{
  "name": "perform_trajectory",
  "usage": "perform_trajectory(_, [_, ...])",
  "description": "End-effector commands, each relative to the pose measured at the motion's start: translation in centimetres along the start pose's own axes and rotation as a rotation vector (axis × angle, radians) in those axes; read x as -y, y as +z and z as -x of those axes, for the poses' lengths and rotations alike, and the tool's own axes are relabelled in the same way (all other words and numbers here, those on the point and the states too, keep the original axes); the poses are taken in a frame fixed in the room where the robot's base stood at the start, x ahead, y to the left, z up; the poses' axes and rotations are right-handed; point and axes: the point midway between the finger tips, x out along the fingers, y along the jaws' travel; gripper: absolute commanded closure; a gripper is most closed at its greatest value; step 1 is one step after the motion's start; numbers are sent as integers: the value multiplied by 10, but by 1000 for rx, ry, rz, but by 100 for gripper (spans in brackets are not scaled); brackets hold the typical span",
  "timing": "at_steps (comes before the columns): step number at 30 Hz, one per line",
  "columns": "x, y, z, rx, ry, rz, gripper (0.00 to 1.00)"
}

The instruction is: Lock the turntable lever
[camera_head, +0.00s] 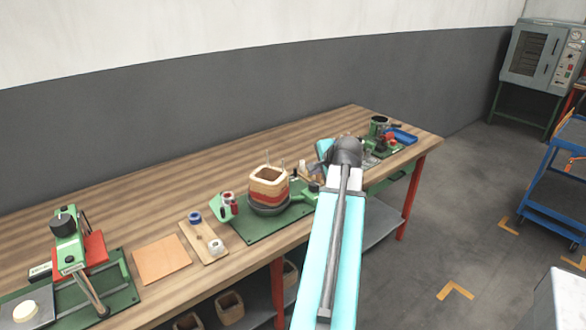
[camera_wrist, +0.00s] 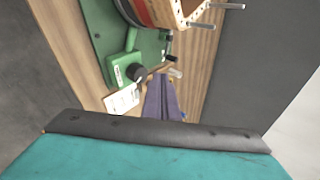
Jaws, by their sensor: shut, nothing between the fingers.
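The turntable (camera_head: 268,209) stands on a green base plate and bears a tan and red wound coil (camera_head: 268,185). A green arm with a black knob (camera_head: 313,187) sticks out to its right; it also shows in the wrist view (camera_wrist: 137,72). Small black-ended handles (camera_wrist: 171,57) are beside it in the wrist view; I cannot tell for sure which one is the lock lever. My gripper (camera_wrist: 163,78) is shut and empty, its dark fingers pointing at the bench near the black knob and a white card. In the head view my arm hides my fingers.
Metal pins (camera_wrist: 202,26) stand up beside the coil. A wooden board with tape rolls (camera_head: 205,242) and a green clamp device (camera_head: 75,255) lie to the left. A green machine and a blue tray (camera_head: 402,136) are at the bench's right end.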

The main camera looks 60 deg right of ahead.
Motion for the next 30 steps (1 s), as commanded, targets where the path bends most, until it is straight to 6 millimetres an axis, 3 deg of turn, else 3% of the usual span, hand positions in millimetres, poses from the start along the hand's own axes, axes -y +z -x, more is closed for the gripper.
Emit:
perform_trajectory(17, [-1, -2, -2, -2, 1, -2, 100])
perform_trajectory(23, [0, -3, -14, -2, 1, -2, 100])
perform_trajectory(30, [0, -3, -41, -1, 2, -2, 100])
